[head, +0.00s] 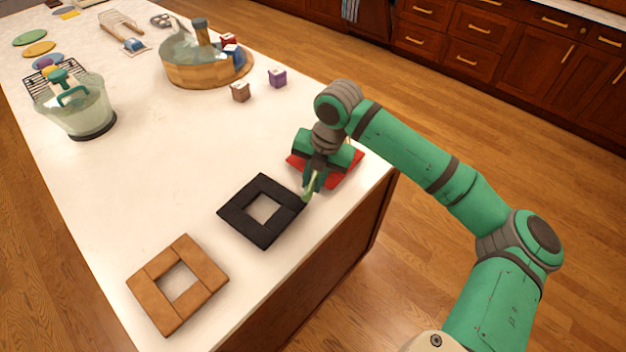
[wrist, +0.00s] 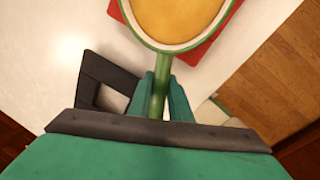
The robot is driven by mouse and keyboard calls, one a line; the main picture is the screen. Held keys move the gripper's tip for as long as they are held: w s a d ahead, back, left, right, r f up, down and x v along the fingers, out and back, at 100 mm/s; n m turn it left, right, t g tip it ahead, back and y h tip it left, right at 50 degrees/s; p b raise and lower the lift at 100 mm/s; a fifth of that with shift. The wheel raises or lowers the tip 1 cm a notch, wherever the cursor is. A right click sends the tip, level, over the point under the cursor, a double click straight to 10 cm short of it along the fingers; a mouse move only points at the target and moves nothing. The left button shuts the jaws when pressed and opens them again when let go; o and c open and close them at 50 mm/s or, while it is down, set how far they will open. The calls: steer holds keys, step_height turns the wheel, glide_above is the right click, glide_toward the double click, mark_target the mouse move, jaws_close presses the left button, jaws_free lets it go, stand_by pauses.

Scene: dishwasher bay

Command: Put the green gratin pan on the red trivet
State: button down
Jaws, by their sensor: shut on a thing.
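The green gratin pan (wrist: 180,18) has a green rim and a yellow-orange inside, and its far part is cut off by the top of the wrist view. My gripper (head: 314,186) is shut on the pan's green handle (wrist: 160,84), whose end also shows in the head view (head: 308,190). The red trivet (head: 352,174) lies near the right edge of the counter, mostly hidden under my gripper and arm. In the wrist view, red trivet edges (wrist: 119,13) show on both sides of the pan. The pan is over the trivet; I cannot tell whether it touches it.
A black square trivet (head: 236,218) lies beside the red one, and a brown trivet (head: 146,288) lies nearer. The counter's middle is clear.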

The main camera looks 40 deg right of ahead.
steer(key=c, duration=1.6)
jaws_free()
steer(key=r, duration=0.4)
steer(key=s+r, duration=0.1)
steer(key=r, duration=0.3)
steer(key=s+d+r, duration=0.1)
steer(key=r, duration=0.2)
steer(key=shift+r, duration=0.4)
